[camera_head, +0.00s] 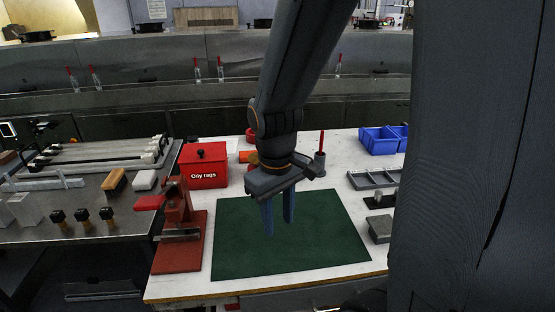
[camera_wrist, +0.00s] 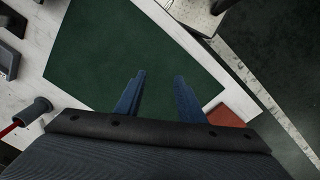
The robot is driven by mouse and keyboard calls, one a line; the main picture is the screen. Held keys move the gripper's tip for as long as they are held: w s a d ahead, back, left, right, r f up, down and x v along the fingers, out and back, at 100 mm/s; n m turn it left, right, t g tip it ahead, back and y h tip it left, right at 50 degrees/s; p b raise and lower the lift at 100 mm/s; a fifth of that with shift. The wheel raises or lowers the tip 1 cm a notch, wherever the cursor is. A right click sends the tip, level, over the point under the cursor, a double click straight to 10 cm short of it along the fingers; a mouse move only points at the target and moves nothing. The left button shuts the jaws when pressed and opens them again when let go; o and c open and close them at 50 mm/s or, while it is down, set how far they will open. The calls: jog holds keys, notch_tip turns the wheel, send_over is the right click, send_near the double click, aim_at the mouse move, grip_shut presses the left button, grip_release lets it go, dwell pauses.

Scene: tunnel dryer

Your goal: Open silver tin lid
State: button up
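I cannot make out a silver tin or its lid in either view. My gripper (camera_head: 279,226) is above the green mat (camera_head: 325,258), pointing down, with its two blue fingers apart and nothing between them. In the wrist view my gripper (camera_wrist: 160,88) is also open and empty, with bare green mat (camera_wrist: 120,45) beyond the fingertips. My arm hides part of the bench behind it and much of the right side in the head view.
A red "Oily rags" box (camera_head: 205,168) and red press (camera_head: 180,235) stand left of the mat. Blue bins (camera_head: 380,142), a grey divided tray (camera_head: 375,179) and a grey block (camera_head: 380,228) are right. A red-handled tool's holder (camera_head: 320,164) stands behind.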

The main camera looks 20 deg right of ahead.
jog(key=w+d+r+n+t+h+p, duration=0.1)
jog(key=w+d+n+p, duration=0.1)
jog(key=w+d+n, duration=0.45)
jog(key=w+d+n+h+p, duration=0.15)
jog(key=w+d+n, duration=0.25)
jog(key=w+n, duration=0.5)
jog(key=w+d+r+n+t+h+p, duration=0.1)
jog(key=w+d+n+p, duration=0.3)
jog(key=w, duration=0.7)
jog(key=shift+n, duration=0.65)
jog(key=x, duration=0.3)
jog(key=d+x, duration=0.1)
jog(key=x, duration=0.3)
jog(key=shift+s+r, duration=0.1)
jog(key=shift+r, duration=0.05)
grip_shut()
